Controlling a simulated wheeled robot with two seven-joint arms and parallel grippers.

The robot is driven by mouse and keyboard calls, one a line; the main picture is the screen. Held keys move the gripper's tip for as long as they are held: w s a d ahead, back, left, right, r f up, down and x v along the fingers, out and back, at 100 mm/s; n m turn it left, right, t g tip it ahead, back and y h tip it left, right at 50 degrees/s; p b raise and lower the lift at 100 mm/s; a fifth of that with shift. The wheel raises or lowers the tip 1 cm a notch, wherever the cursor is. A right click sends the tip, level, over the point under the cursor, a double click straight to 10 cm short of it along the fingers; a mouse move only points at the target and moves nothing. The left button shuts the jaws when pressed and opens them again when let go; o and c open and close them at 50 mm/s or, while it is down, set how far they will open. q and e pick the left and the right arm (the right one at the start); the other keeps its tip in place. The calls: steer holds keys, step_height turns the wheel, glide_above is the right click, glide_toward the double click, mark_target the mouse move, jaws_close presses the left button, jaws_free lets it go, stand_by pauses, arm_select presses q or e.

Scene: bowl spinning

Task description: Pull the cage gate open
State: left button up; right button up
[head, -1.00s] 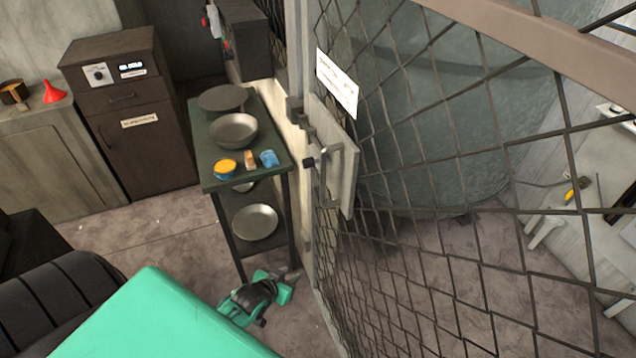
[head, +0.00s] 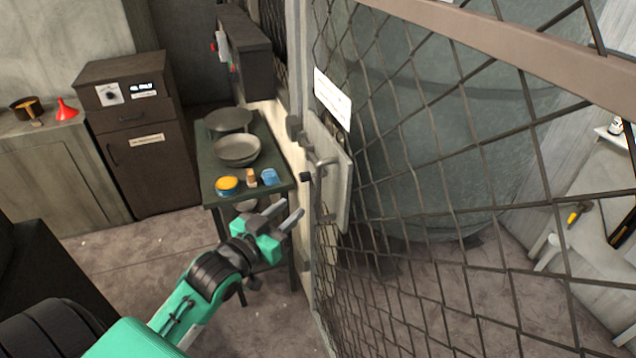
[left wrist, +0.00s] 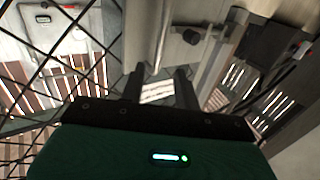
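The cage gate (head: 420,150) is a dark wire mesh in a frame, filling the right half of the head view. A pale latch plate (head: 342,175) on its left edge carries a grey handle (head: 321,180). My left gripper (head: 293,207) is open and empty, with its two fingers apart. It is just left of and slightly below the handle, apart from it as far as I can tell. In the left wrist view the open fingers (left wrist: 160,80) point toward a pale upright bar (left wrist: 163,35), likely the handle. My right gripper is not in view.
Left of the gate stands a dark green shelf table (head: 205,160) with a grey bowl (head: 237,150), a yellow-topped tin (head: 227,184) and a blue item (head: 269,176). A large greenish rounded tank (head: 430,110) is behind the mesh. A brown cabinet (head: 140,170) stands at the left.

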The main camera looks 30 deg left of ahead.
mark_target(317, 185)
arm_select(q)
steer(key=w+p, duration=0.1)
steer(key=w, duration=0.2)
steer(key=w+d+p, duration=0.1)
steer(key=w, duration=0.3)
steer(key=w+p, duration=0.1)
steer(key=w, duration=0.2)
steer(key=shift+w+d+r, duration=0.1)
steer(key=shift+w+d, duration=0.15)
steer(key=shift+d, duration=0.05)
steer(key=shift+w, duration=0.6)
steer(key=shift+c, duration=0.2)
jaws_close()
